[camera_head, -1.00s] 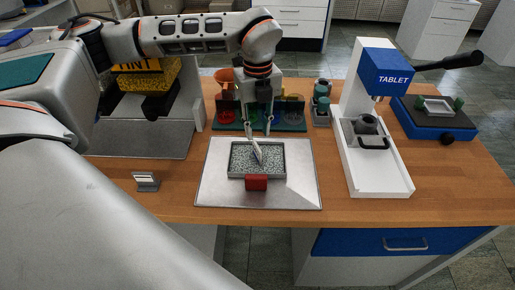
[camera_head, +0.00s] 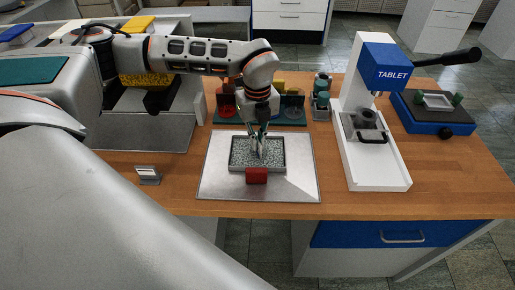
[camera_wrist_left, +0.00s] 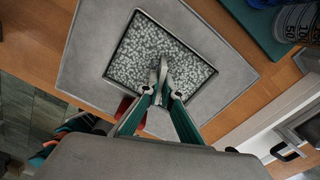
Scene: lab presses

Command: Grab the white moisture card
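The shallow grey tray of speckled granules (camera_head: 276,165) sits on a metal plate near the front of the wooden table. The white moisture card stands tilted in the granules; it is mostly hidden by the fingers in the head view, and a thin pale edge (camera_wrist_left: 163,67) that looks like it shows in the left wrist view. My left gripper (camera_head: 257,153) points down into the tray. Its fingertips (camera_wrist_left: 163,87) are close together around the card's edge; I cannot tell whether both touch it. My right gripper is not in view.
A red block (camera_head: 257,175) stands at the tray's front edge. The white-and-blue tablet press (camera_head: 372,165) is to the right. A small holder with a white label (camera_head: 148,175) lies to the left. A green rack (camera_head: 287,115) with colored items is behind.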

